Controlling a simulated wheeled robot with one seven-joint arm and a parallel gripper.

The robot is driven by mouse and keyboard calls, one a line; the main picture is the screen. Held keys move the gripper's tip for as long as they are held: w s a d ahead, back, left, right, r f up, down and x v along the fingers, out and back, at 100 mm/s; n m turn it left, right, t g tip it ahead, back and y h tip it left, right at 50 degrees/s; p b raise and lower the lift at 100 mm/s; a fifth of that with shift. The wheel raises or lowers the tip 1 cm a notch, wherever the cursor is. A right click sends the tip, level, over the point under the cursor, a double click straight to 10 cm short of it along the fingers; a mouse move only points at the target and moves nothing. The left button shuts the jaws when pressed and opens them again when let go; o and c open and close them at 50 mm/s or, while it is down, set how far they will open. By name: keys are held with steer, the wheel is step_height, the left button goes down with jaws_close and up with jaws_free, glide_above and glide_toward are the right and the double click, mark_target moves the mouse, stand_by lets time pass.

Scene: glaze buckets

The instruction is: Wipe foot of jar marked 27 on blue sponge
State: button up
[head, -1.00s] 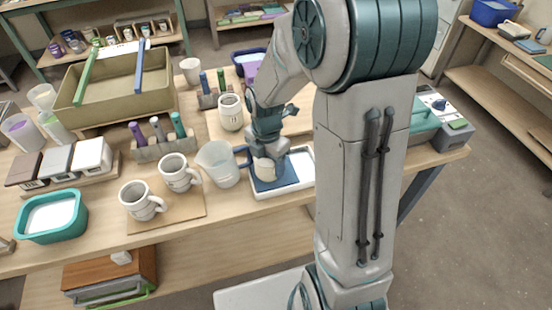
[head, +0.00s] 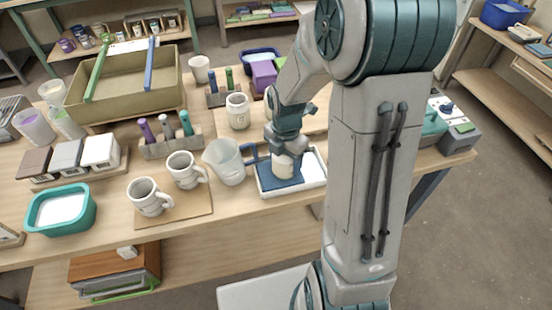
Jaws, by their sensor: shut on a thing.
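My gripper (head: 285,149) is shut on a cream jar (head: 284,165), holding it upright over the blue sponge (head: 270,182). The jar's foot is at the sponge; I cannot tell whether it touches or sits just above. No number is readable on the held jar. The sponge lies in a white tray (head: 315,170) near the table's front edge. A second cream jar (head: 238,112) with a dark mark on its side stands behind and to the left; its mark is too small to read.
A clear pitcher (head: 226,163) with a blue handle stands close left of the tray. Two mugs (head: 150,197) (head: 186,170) stand on a board (head: 190,215). A tool rack (head: 165,146) and a teal tub (head: 60,210) are further left.

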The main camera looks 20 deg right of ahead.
steer(key=shift+d, duration=1.15)
steer(key=shift+w+a+r, duration=0.1)
steer(key=shift+a+r, duration=0.05)
steer(key=shift+a, duration=3.4)
steer(key=shift+r, duration=0.15)
step_height(320, 180, up, 7)
steer(key=p, duration=0.6)
steer(key=shift+p, duration=0.3)
